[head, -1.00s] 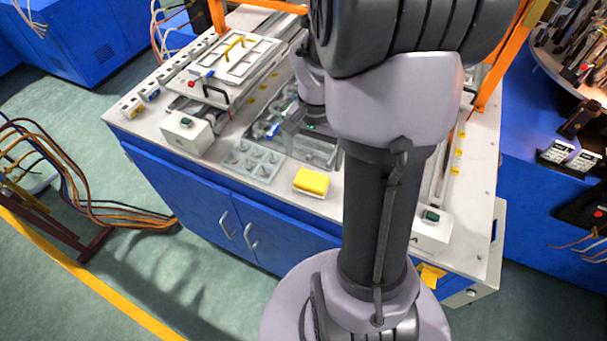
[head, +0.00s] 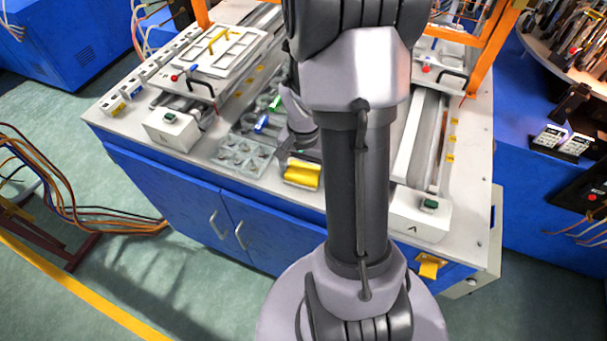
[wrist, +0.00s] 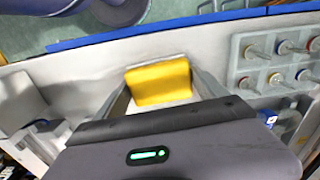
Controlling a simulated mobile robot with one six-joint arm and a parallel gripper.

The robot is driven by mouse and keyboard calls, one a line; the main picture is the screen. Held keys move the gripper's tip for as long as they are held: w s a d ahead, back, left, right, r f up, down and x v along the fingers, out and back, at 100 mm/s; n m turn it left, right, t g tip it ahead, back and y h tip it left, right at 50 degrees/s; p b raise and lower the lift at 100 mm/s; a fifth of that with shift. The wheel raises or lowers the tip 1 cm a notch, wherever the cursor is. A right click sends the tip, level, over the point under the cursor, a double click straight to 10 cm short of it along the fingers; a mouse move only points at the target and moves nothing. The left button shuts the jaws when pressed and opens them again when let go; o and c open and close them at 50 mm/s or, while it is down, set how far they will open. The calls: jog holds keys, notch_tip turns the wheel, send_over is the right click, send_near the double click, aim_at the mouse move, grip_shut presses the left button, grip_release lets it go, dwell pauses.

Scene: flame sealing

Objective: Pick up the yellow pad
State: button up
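The yellow pad (head: 301,175) lies near the front edge of the white table top, with a pale layer under it. In the wrist view the pad (wrist: 158,82) sits between the two fingers of my gripper (wrist: 161,84). The fingers are spread, one on each side of it, with narrow gaps that make contact hard to judge. In the head view my gripper (head: 302,152) is low over the pad, and my arm hides part of it.
White switch boxes (head: 172,131) (head: 420,213) stand on both sides. The table's front edge is close to the pad.

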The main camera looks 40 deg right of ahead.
aim_at(304, 171)
jog(key=c, duration=0.5)
notch_tip(304, 171, up, 10)
jog(key=p, duration=0.3)
